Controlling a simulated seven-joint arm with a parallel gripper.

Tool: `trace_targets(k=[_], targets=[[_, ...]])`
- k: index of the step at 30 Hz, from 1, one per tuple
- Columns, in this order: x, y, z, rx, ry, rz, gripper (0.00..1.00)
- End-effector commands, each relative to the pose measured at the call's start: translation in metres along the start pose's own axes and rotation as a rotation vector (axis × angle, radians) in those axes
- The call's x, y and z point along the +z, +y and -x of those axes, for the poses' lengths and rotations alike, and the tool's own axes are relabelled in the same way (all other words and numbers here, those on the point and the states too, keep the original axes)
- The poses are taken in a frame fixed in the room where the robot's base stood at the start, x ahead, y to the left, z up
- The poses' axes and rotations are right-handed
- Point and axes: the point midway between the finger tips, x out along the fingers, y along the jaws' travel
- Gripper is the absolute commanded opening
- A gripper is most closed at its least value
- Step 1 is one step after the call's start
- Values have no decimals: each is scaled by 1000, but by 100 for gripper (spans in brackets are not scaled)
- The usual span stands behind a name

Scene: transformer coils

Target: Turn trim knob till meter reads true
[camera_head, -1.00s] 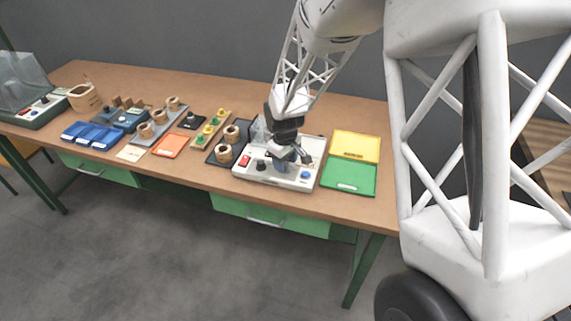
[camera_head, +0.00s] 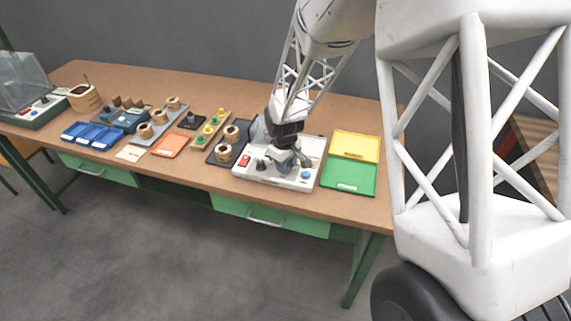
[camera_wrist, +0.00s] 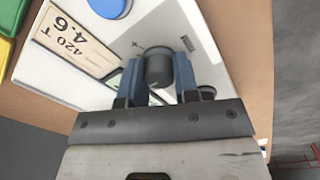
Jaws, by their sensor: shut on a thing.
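The trim knob (camera_wrist: 158,68) is a dark grey round knob on the white tester panel (camera_wrist: 190,20). My gripper (camera_wrist: 158,63) is shut on it, with one blue finger on each side. In the head view my gripper (camera_head: 286,164) is over the white tester (camera_head: 266,180) and hides the knob. The meter window (camera_wrist: 116,78) shows only partly behind the fingers. Its needle and reading cannot be made out. A printed label (camera_wrist: 72,38) on the panel reads "420 T" and "4.6".
A blue button (camera_head: 305,174), a red switch (camera_head: 245,161) and a black knob (camera_head: 261,165) sit on the tester. A yellow tray (camera_head: 355,140) and a green tray (camera_head: 365,182) lie to its right. Wooden coils (camera_head: 224,153) stand to its left.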

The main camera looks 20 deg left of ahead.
Motion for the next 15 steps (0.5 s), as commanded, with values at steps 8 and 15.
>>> trace_targets(k=[8,15], targets=[[0,0,1,1,0,-38,5],[0,0,1,0,-5,-151,5]])
